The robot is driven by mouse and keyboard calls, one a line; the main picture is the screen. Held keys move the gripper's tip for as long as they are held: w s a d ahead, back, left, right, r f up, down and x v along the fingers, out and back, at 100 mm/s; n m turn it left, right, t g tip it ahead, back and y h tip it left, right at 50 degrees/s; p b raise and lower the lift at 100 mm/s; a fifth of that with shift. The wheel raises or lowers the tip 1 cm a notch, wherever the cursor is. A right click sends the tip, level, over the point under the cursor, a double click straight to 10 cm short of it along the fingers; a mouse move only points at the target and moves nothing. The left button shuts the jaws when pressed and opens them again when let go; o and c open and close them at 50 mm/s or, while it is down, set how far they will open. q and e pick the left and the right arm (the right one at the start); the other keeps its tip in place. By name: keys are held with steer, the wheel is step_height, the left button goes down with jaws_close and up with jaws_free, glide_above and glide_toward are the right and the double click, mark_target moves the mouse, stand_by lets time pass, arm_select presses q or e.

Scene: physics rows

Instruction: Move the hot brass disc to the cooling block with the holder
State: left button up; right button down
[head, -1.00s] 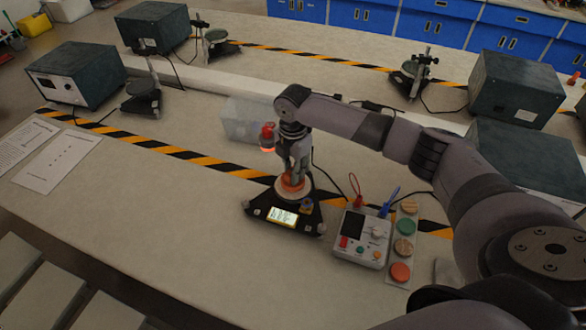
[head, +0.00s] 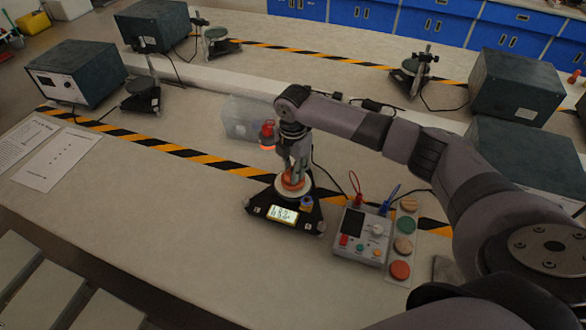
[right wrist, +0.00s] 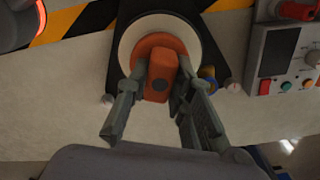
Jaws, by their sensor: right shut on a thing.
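My right gripper (head: 297,165) reaches straight down over a round white plate on a black three-cornered stand (head: 262,205). In the right wrist view its two fingers (right wrist: 160,84) are shut on an upright orange block (right wrist: 161,72), which looks like the holder. Under the block an orange-brown disc (right wrist: 150,42) lies on the white plate (right wrist: 128,40); whether this is the brass disc I cannot tell for sure. A grey block (head: 446,270), perhaps the cooling block, is partly hidden by my right arm. My left gripper is not in view.
A red part with a glowing underside (head: 267,135) hangs beside my gripper. A pale clear box (head: 240,118) stands behind. To the right are a grey control box (head: 360,236) with leads and a strip of coloured discs (head: 404,245). The table's left front is clear.

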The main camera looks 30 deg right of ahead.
steer(key=shift+s+f+p, duration=0.1)
steer(key=shift+f+p, duration=0.05)
steer(key=shift+p, duration=0.15)
stand_by(1.1)
steer(key=shift+r+p, duration=0.75)
steer(key=shift+p, duration=0.05)
steer(key=shift+r+p, duration=0.55)
steer(key=shift+p, duration=0.25)
steer(key=shift+f, duration=0.1)
